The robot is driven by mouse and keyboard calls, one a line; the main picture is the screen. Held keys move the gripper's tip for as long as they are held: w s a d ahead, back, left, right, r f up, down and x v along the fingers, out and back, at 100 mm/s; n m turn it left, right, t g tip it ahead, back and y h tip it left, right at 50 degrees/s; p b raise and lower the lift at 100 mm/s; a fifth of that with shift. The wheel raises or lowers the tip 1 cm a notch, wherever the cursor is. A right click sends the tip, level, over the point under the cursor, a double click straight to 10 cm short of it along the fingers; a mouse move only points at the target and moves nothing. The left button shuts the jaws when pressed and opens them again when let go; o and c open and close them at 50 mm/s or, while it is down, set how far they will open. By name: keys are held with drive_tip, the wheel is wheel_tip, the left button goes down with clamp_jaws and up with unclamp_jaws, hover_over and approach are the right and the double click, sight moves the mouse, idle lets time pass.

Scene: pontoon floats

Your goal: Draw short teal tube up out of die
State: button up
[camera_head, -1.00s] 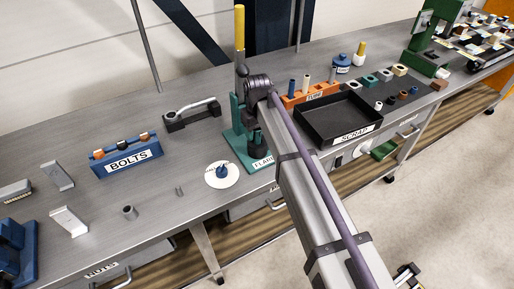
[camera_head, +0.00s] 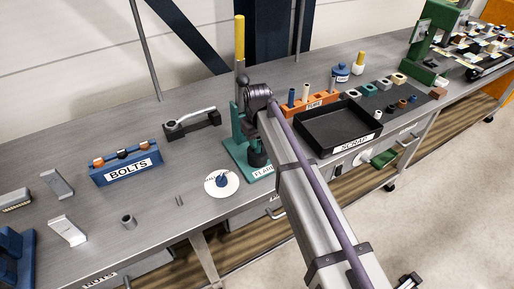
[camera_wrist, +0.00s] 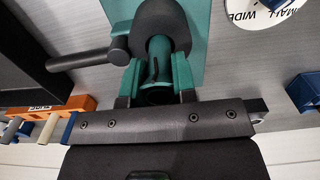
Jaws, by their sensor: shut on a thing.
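The short teal tube (camera_wrist: 158,58) shows in the wrist view, standing between my gripper's fingers, with a dark slit along its side. My gripper (camera_wrist: 157,78) is shut on it. The tube's far end meets a dark round part, seemingly the die (camera_wrist: 160,18), on the green flare press base (camera_wrist: 202,35). How deep the tube sits in it cannot be told. In the head view, the green press (camera_head: 237,150) with its yellow-tipped lever (camera_head: 239,40) stands mid-bench. My arm hides the tube and my fingers there.
The black scrap tray (camera_head: 345,138) and orange tube rack (camera_head: 290,108) stand right of the press. A white disc (camera_head: 210,187) with a blue piece lies in front. The blue bolts rack (camera_head: 125,170) and a clamp (camera_head: 190,124) are left. A dark bar (camera_wrist: 85,60) juts beside the die.

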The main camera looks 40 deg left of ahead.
drive_tip(key=shift+r+p, duration=3.3)
drive_tip(key=shift+r, duration=0.15)
drive_tip(key=shift+s+f, duration=0.1)
